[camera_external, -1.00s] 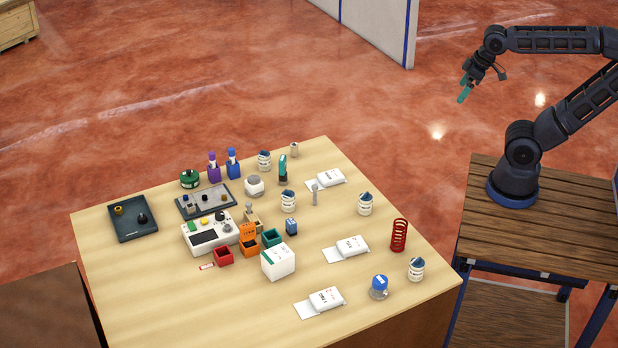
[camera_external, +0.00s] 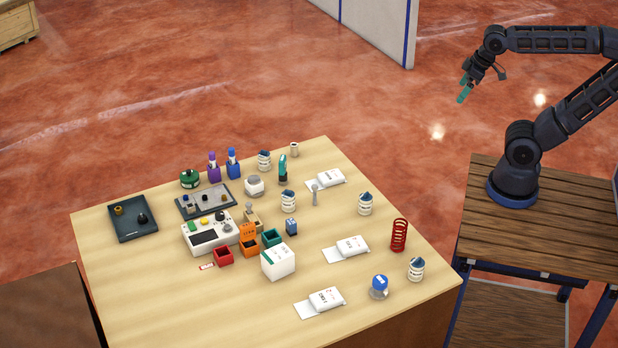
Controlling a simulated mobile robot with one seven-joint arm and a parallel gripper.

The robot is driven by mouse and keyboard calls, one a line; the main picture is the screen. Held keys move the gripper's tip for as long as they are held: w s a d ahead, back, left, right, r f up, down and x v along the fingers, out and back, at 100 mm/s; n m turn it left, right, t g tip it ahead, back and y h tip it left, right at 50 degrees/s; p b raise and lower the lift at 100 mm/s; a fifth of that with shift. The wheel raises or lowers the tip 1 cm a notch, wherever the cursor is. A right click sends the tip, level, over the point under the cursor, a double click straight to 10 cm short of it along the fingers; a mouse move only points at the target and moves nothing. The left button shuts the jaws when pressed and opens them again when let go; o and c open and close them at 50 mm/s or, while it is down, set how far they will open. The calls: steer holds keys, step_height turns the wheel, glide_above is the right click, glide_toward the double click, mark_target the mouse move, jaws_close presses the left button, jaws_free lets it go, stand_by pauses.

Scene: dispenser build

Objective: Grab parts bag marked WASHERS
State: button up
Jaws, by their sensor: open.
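Three white parts bags lie flat on the right part of the wooden table. One bag (camera_external: 329,178) is at the back, one bag (camera_external: 351,246) is in the middle, and one bag (camera_external: 325,299) is near the front edge. Each carries small dark print that is too small to read, so I cannot tell which is marked WASHERS. My gripper (camera_external: 464,92) has teal fingers. It is open and empty, high up beyond the table's right side, apart from all the bags.
A red spring (camera_external: 399,235) stands at the table's right edge, near a striped cylinder (camera_external: 416,268) and a blue-topped item (camera_external: 379,286). A white box (camera_external: 278,261), small colored bins and a grey tray (camera_external: 205,202) crowd the middle and left. The table's front left is clear.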

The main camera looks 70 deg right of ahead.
steer(key=shift+c, duration=0.4)
steer(key=n+g, duration=0.5)
steer(key=n, duration=2.1)
glide_above(331, 175)
step_height(331, 175, down, 14)
steer(key=shift+f, duration=5.3)
steer(key=shift+c, duration=0.5)
